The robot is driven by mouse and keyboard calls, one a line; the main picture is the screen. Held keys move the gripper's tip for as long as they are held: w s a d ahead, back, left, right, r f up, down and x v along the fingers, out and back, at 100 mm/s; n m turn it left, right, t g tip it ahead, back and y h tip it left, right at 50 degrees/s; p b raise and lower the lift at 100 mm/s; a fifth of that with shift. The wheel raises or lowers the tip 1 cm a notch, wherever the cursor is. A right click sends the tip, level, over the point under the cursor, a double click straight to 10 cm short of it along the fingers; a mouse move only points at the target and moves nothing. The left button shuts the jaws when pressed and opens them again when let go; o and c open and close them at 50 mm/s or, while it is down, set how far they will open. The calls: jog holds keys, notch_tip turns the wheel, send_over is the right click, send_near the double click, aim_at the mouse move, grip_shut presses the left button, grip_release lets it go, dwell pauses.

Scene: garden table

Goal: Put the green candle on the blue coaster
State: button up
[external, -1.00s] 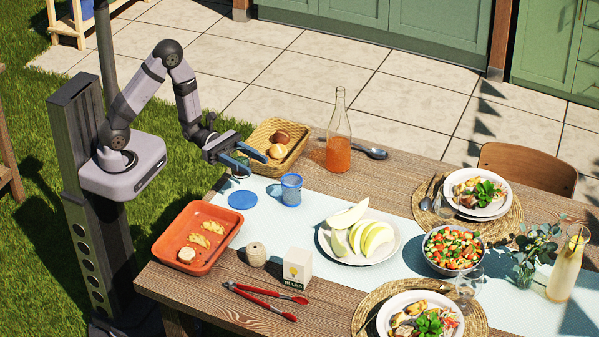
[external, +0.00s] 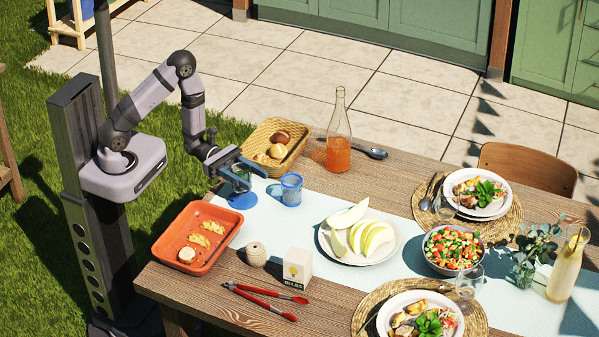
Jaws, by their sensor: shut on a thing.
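My gripper (external: 245,168) is shut on a small dark greenish glass-like thing, which I take to be the green candle (external: 239,183). The fingers hide much of it. It looks roughly upright and is directly above the blue coaster, or on it; I cannot tell whether they touch. The blue coaster (external: 242,202) is a flat round disc at the left end of the pale runner. Its near part shows below the candle, and the rest is covered.
A blue cup (external: 291,190) stands close to the right of the coaster. A bread basket (external: 293,158) is behind, and an orange tray (external: 183,261) is in front on the left. A bottle (external: 338,150) stands at the back. The runner (external: 270,225) is bare in front of the cup.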

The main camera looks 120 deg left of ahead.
jog(key=shift+f, duration=2)
jog(key=shift+f+b, duration=0.2)
jog(key=shift+b, duration=0.1)
jog(key=o, duration=1.4)
jog(key=shift+r, duration=0.15)
jog(key=b+v, duration=0.1)
jog(key=v, duration=1.1)
